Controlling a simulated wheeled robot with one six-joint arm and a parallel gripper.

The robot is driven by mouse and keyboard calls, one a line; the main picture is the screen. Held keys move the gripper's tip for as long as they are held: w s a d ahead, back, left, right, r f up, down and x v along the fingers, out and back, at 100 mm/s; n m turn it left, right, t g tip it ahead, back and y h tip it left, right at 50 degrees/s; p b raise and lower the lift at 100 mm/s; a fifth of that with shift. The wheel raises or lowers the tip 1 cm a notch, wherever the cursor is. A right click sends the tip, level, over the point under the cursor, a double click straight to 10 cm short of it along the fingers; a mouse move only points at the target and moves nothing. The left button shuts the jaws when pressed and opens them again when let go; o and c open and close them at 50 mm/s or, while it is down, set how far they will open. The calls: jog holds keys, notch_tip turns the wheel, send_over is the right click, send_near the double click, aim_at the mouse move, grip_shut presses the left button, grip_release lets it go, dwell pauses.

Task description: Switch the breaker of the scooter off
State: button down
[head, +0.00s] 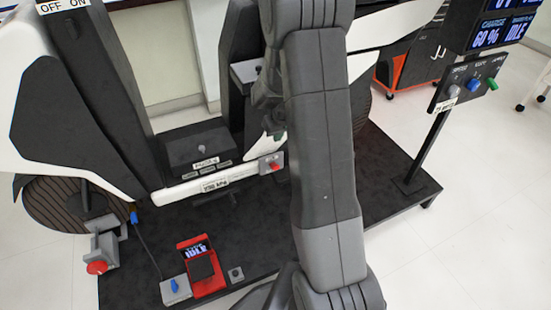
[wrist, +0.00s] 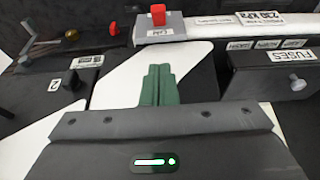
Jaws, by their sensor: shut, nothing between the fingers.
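No part reads clearly as the breaker. An "OFF ON" label (head: 63,5) is at the top left edge of the head view, with nothing beyond it in frame. A red switch or knob (head: 272,162) on a small grey block sits at the end of the white bar, just below my gripper in the picture. It also shows in the wrist view (wrist: 158,14), beyond my fingertips. My gripper (wrist: 157,70) has its green fingers shut together, empty and apart from the red part. In the head view my arm mostly hides it.
The "FUSES" box (wrist: 278,75) is right of my fingers, and a box marked 2 (wrist: 68,85) left. A red-framed "IDLE" display (head: 203,265) stands on the dark platform (head: 135,285). A post with several knobs (head: 470,85) is at right. White floor is clear at lower right.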

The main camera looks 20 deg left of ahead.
jog(key=b, duration=0.3)
send_over(274, 165)
jog(key=f, duration=0.9)
jog(key=shift+w+a, duration=0.1)
jog(key=shift+w, duration=0.15)
jog(key=f, duration=0.3)
jog(key=shift+s+d+f+b, duration=0.15)
jog(key=shift+s+d+b, duration=0.15)
jog(key=shift+d, duration=0.1)
jog(key=shift+s+d+f, duration=0.15)
jog(key=shift+f, duration=0.25)
jog(key=shift+s+f+b, duration=0.1)
jog(key=shift+f+b, duration=0.05)
jog(key=shift+b, duration=0.3)
